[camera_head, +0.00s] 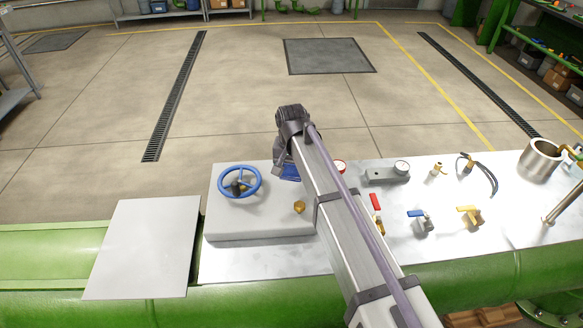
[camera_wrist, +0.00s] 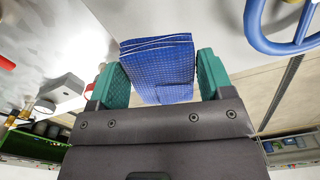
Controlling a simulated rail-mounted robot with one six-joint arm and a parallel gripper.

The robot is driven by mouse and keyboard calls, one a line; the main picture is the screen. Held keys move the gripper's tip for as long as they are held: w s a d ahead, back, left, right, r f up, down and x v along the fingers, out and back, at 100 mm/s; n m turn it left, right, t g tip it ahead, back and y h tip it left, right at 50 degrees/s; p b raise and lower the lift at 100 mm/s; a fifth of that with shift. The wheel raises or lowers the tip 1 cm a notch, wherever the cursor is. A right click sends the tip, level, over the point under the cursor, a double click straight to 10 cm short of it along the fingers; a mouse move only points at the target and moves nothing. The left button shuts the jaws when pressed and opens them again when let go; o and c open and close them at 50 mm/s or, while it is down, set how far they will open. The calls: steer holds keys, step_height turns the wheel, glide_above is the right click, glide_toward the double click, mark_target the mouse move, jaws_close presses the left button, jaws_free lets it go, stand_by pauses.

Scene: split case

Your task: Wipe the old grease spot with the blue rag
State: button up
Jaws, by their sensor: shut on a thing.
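The blue rag (camera_wrist: 158,68) is a folded, dimpled cloth. In the wrist view it sits between the two green fingers of my gripper (camera_wrist: 160,82), which is shut on it. In the head view only a bit of the blue rag (camera_head: 289,172) shows beside my arm's end, near the right part of the raised grey block (camera_head: 262,226). My gripper is mostly hidden there by my own arm. I cannot tell whether the rag touches a surface.
Several valves and a gauge block (camera_head: 387,174) stand to the right on the metal top. A steel pot (camera_head: 540,160) is far right. The flat grey plate (camera_head: 145,245) at left is clear.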

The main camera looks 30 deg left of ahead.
steer(key=shift+r, duration=0.25)
step_height(320, 180, up, 3)
steer(key=p, duration=0.3)
steer(key=shift+r, duration=0.15)
steer(key=shift+f, duration=0.2)
